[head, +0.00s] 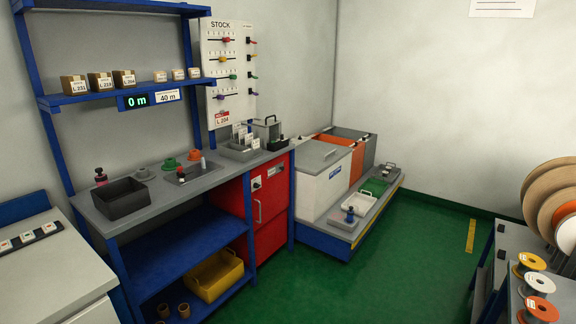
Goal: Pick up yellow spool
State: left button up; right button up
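A yellow spool (531,261) with a pale centre sits on the dark rack (504,241) at the right edge of the head view. A white spool (540,283) and an orange spool (541,309) stand in front of it in the same row. The yellow spool is apart from any gripper. Neither of my grippers shows in the head view.
Large tan and orange discs (553,188) stand upright behind the spools. A grey-topped workbench (160,190) with a black bin (122,198) is at left, a red cabinet (270,200) beside it. The green floor (400,265) between bench and rack is clear.

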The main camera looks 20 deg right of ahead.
aim_at(528, 262)
jog(key=i+l+z, duration=0.1)
jog(key=i+z, duration=0.35)
jog(key=i+j+z, duration=0.15)
jog(key=i+z, duration=0.3)
jog(key=i, duration=0.25)
jog(key=i+z, duration=0.3)
jog(key=i, duration=0.35)
jog(key=i+z, duration=0.25)
jog(key=i, duration=1.3)
jog(key=u, duration=7.3)
